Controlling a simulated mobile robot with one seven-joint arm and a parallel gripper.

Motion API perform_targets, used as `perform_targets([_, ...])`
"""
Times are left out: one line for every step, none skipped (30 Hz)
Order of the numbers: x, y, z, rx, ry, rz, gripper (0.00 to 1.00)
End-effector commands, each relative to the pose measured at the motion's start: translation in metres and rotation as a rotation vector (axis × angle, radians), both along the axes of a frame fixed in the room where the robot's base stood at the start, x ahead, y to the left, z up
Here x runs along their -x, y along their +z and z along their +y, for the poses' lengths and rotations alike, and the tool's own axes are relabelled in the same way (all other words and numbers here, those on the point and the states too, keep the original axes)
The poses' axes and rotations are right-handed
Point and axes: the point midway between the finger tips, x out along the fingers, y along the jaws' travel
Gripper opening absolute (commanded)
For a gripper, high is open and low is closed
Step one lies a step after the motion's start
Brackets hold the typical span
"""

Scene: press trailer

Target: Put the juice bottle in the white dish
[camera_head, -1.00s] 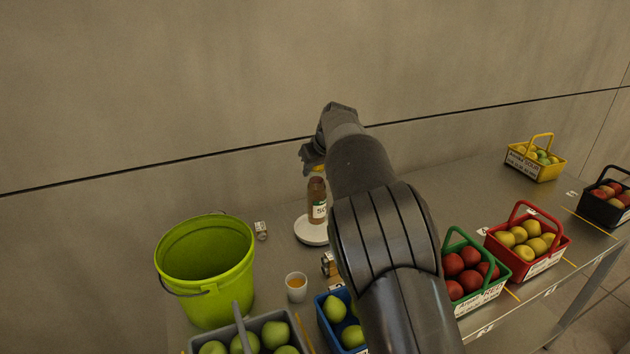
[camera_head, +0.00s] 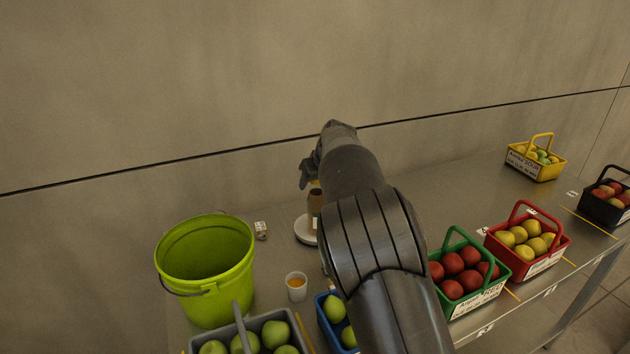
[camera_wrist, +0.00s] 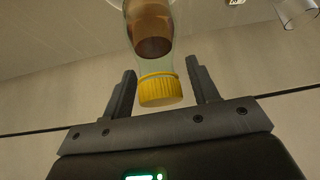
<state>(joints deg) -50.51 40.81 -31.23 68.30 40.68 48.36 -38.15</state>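The juice bottle (camera_head: 315,204), brown with a yellow cap, stands over the white dish (camera_head: 302,232) in the head view. My arm hides its lower part and the dish's right side, so I cannot see its base. My gripper (camera_head: 312,178) is at the bottle's top. In the wrist view, the bottle (camera_wrist: 152,38) appears cap-down between the two fingers of my gripper (camera_wrist: 160,68). A narrow gap shows on each side of the cap, so the fingers are apart and not closed on it.
A green bucket (camera_head: 205,265) stands left of the dish, with a small carton (camera_head: 261,230) between them. A cup of orange drink (camera_head: 297,287) and a blue basket (camera_head: 336,320) are in front. Red (camera_head: 525,243) and green fruit baskets stand right. The wall is behind.

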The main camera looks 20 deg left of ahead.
Motion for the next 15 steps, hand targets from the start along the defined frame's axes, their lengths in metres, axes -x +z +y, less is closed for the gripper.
perform_targets([0.0,0.0,0.0,0.0,0.0,0.0,0.55])
perform_targets([0.0,0.0,0.0,0.0,0.0,0.0,0.55])
perform_targets([0.0,0.0,0.0,0.0,0.0,0.0,0.55])
perform_targets([0.0,0.0,0.0,0.0,0.0,0.0,0.55])
perform_targets([0.0,0.0,0.0,0.0,0.0,0.0,0.55])
perform_targets([0.0,0.0,0.0,0.0,0.0,0.0,0.55])
perform_targets([0.0,0.001,0.0,0.0,0.0,0.0,0.55])
perform_targets([0.0,0.002,0.0,0.0,0.001,0.0,0.55])
perform_targets([0.0,0.004,0.0,0.0,0.001,0.0,0.55])
perform_targets([0.001,0.006,-0.002,-0.001,0.0,-0.001,0.55])
perform_targets([0.002,0.009,-0.003,-0.001,0.001,0.0,0.55])
perform_targets([0.004,0.013,-0.005,-0.002,0.001,-0.001,0.55])
perform_targets([0.006,0.017,-0.007,-0.001,0.001,0.0,0.55])
perform_targets([0.007,0.022,-0.009,-0.002,0.0,0.0,0.55])
perform_targets([0.01,0.028,-0.012,-0.002,0.0,0.0,0.55])
